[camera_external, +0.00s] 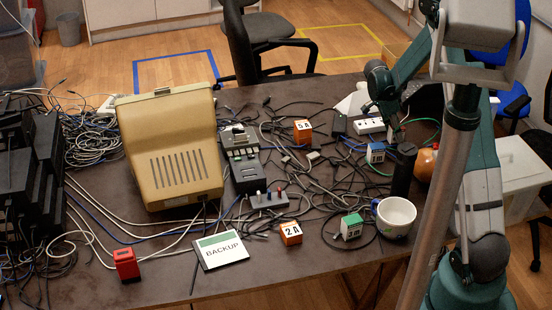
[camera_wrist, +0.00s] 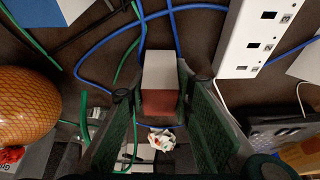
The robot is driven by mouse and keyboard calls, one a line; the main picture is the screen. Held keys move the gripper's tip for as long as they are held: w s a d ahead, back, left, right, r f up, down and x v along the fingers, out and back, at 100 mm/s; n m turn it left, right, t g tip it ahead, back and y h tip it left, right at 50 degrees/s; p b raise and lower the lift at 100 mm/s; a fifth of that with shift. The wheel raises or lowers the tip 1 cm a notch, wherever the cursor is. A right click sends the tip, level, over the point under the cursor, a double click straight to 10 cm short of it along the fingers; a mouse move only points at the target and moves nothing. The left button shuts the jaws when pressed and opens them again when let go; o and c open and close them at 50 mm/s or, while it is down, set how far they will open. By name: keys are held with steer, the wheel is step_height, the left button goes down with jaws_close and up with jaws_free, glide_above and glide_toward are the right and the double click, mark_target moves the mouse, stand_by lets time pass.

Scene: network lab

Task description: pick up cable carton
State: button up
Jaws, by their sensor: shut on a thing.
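My gripper (camera_wrist: 161,92) is shut on a small cable carton (camera_wrist: 159,72) with a pale grey top face and a dull red lower face, in the middle of the wrist view. The green pads stand on either side of it. In the external view my gripper (camera_external: 397,132) is beside the power strip, and I cannot make out the held carton there. Whether it touches the table is unclear. Other small cartons stand on the table: a blue and white one (camera_external: 375,153), two orange ones (camera_external: 303,132) (camera_external: 291,233), a green and white one (camera_external: 351,227) and a red one (camera_external: 126,264).
A white power strip (camera_wrist: 255,38) and an orange netted ball (camera_wrist: 27,107) flank my gripper. A black cylinder (camera_external: 403,170) and a white mug (camera_external: 396,216) stand close by. Loose cables cover much of the table. A beige monitor (camera_external: 170,150) stands left of centre.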

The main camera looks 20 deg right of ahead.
step_height(320, 180, up, 9)
steer(key=shift+r+p, duration=0.1)
steer(key=shift+p, duration=0.65)
steer(key=shift+a, duration=0.15)
stand_by(0.4)
steer(key=s+a+n, duration=0.1)
steer(key=s+a, duration=0.5)
steer(key=a, duration=0.7)
steer(key=s+a+n+t+b, duration=0.1)
steer(key=s+a+n, duration=0.1)
steer(key=s+a, duration=0.5)
steer(key=s+a+n+t, duration=0.1)
steer(key=s+a, duration=0.6)
steer(key=a, duration=1.2)
steer(key=shift+a+n, duration=0.4)
steer(key=shift+n, duration=0.3)
steer(key=shift+r+y, duration=0.1)
steer(key=shift+y, duration=0.2)
steer(key=shift+f+b, duration=0.9)
steer(key=shift+f, duration=2.25)
steer(key=shift+f, duration=0.1)
